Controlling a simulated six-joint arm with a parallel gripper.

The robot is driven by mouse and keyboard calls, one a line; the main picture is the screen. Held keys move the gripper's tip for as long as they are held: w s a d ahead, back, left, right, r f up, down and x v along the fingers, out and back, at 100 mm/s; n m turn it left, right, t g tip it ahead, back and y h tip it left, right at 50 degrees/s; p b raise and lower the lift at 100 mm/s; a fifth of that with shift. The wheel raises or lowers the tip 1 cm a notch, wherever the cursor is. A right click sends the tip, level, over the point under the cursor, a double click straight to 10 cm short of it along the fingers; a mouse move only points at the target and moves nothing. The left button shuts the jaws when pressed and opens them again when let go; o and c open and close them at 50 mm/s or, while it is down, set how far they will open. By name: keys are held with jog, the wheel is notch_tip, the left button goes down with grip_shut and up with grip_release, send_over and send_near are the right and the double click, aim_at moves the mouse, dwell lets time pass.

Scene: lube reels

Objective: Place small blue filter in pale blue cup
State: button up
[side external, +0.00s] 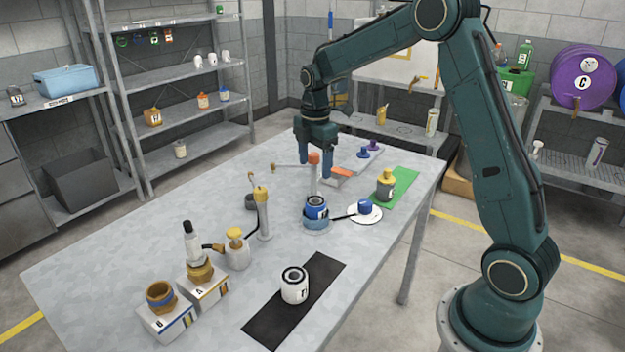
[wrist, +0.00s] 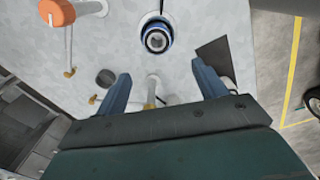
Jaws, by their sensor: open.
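A small blue filter (side external: 316,206) with a dark ring-shaped top and a pale band stands upright in what looks like the pale blue cup (side external: 317,224), near the table's middle. In the wrist view the filter (wrist: 157,40) is seen from above, with a blue rim (wrist: 142,30) around it. My gripper (side external: 316,171) is open and points down, above and behind the filter in the side view. In the wrist view the fingertips (wrist: 160,70) are apart with nothing between them, and the filter lies beyond them. The filter's lower part is hidden inside the cup.
An orange-topped post (side external: 314,158) stands close to my gripper. A white disc (side external: 352,215) with a blue piece (side external: 365,207) lies to the right. A white filter (side external: 294,285) sits on a black mat (side external: 262,325). Pumps and labelled blocks crowd the front left.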

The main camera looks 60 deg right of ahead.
jog(key=s+a+r+m+t, duration=0.3)
jog(key=s+a+r+m, duration=0.5)
jog(key=s+r, duration=0.45)
jog(key=s+a+m+t, duration=0.1)
jog(key=s+a+m, duration=0.2)
jog(key=s, duration=0.4)
jog(key=s+a+m+t, duration=0.1)
jog(key=s+a+m, duration=0.2)
jog(key=s, duration=0.5)
jog(key=shift+s+f+m, duration=0.2)
jog(key=shift+f+m, duration=0.1)
jog(key=shift+f, duration=0.1)
jog(key=shift+c, duration=0.4)
